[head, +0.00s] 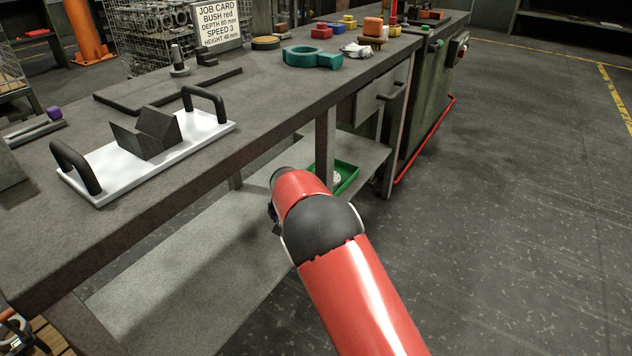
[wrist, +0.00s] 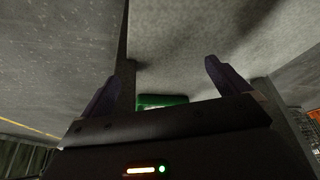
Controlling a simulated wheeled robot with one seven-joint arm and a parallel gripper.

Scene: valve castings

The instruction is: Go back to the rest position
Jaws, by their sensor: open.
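My gripper (wrist: 165,88) shows in the wrist view with its two dark fingers spread wide apart. Nothing is between the fingers. In the head view my red arm reaches toward the open space under the workbench (head: 262,98), and the gripper itself is hidden behind it. A green tray (head: 345,178) with a pale round item in it sits on the bench's lower shelf (head: 190,275), just past the arm's end. The green tray also shows in the wrist view (wrist: 162,101), beyond the fingers.
On the bench stand a white plate with black handles (head: 212,131) and a dark V-block (head: 148,132), a job card (head: 216,24), a green ring-shaped clamp (head: 312,56) and several coloured blocks. A bench leg (head: 325,145) is close to my arm. The floor (head: 520,200) at right is clear.

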